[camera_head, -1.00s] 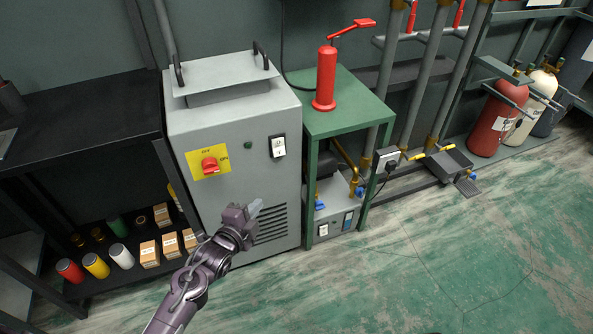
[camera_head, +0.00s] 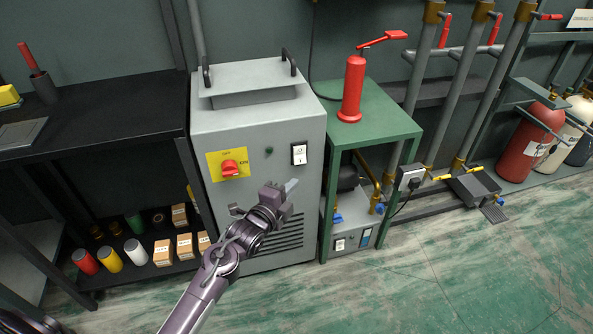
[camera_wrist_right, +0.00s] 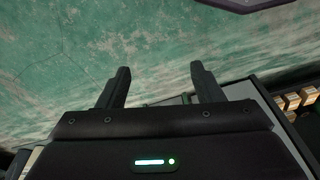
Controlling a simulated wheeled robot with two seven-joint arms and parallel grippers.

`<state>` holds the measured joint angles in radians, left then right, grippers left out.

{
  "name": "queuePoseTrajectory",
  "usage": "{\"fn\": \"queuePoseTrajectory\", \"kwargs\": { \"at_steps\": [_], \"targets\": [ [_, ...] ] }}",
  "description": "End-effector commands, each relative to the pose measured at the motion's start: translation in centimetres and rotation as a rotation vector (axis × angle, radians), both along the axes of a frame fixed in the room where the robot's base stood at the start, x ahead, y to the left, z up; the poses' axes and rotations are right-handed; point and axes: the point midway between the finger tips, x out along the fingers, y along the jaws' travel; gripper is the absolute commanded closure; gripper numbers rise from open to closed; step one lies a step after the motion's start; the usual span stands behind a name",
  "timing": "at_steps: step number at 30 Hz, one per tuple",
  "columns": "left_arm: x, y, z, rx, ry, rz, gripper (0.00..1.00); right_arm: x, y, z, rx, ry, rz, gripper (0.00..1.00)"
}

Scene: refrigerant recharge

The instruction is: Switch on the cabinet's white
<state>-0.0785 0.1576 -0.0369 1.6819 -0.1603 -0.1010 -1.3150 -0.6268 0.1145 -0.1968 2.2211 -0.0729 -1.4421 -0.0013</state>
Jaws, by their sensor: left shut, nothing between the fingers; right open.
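The grey cabinet (camera_head: 215,205) stands upright in the middle of the head view. Its white switch (camera_head: 299,154) is on the upper right of the front face. A red rotary knob (camera_head: 230,168) sits on a yellow plate to the switch's left. My left gripper (camera_head: 290,186) is shut and empty, in front of the cabinet and just below the white switch in the picture. I cannot see any touch between them. The switch's exact position is too small to tell. My right gripper (camera_wrist_right: 160,86) is open and empty in the right wrist view, with green floor beyond it.
A green stand (camera_head: 395,125) with a red pump-like device (camera_head: 352,90) adjoins the cabinet's right side. A black shelf (camera_head: 100,150) with cans and small boxes is on the left. Pipes and gas cylinders (camera_head: 528,142) are at the right. The green floor (camera_head: 450,270) in front is clear.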

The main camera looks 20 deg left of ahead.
Motion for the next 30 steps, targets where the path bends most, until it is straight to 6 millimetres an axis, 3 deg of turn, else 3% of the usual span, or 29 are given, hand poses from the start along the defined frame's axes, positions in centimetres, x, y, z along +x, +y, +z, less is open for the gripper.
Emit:
{"fn": "queuePoseTrajectory", "kwargs": {
  "at_steps": [7, 12, 18, 30],
  "targets": [
    [5.3, -1.1, -0.5, -0.003, -0.003, 0.0, 1.0, 0.6, 1.1, -0.8, 0.028, -0.055, 0.021, 0.4],
    [7.2, 0.5, -0.9, 0.0, -0.001, 0.001, 1.0, 0.6, 1.8, -1.1, 0.048, -0.083, 0.035, 0.4],
    [8.2, 1.2, -1.1, 0.0, 0.0, 0.0, 1.0, 1.0, 2.1, -0.7, 0.059, -0.113, 0.041, 0.4],
    [8.3, 1.3, -1.3, 0.005, -0.007, 0.0, 1.0, 1.1, 2.1, -1.1, 0.057, -0.118, 0.045, 0.4]
  ]
}}
